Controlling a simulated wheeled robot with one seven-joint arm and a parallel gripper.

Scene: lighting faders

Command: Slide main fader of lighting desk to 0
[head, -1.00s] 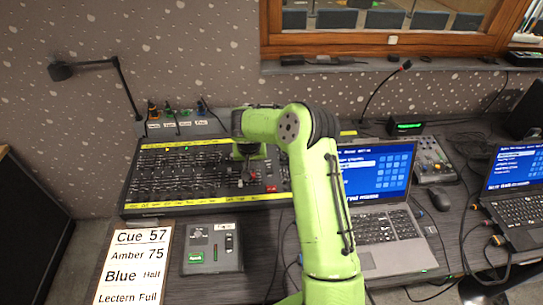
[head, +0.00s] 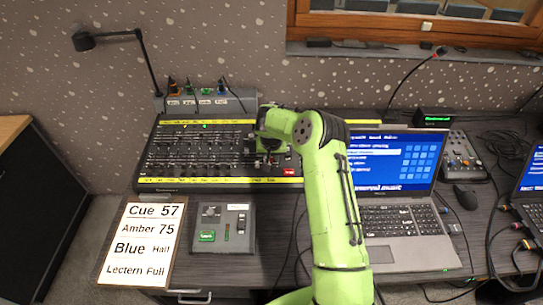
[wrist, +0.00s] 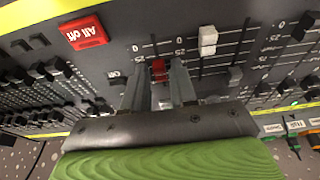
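The lighting desk (head: 200,155) is a wide black panel of faders with yellow strips along its long edges. In the wrist view a red fader cap (wrist: 158,70) stands between the two fingertips of my gripper (wrist: 160,72). The fingers are close together, one on each side of the cap, and look shut on it. The cap sits near the 25 mark of its scale, with the 0 mark further up the picture. My gripper also shows in the head view (head: 268,160), low over the desk's right part.
Beside the red cap stands a white fader cap (wrist: 208,40), and a red All off button (wrist: 86,32) lies on the other side. A cue sheet (head: 140,245), a small black box (head: 222,228) and a laptop (head: 400,235) lie on the table around the desk.

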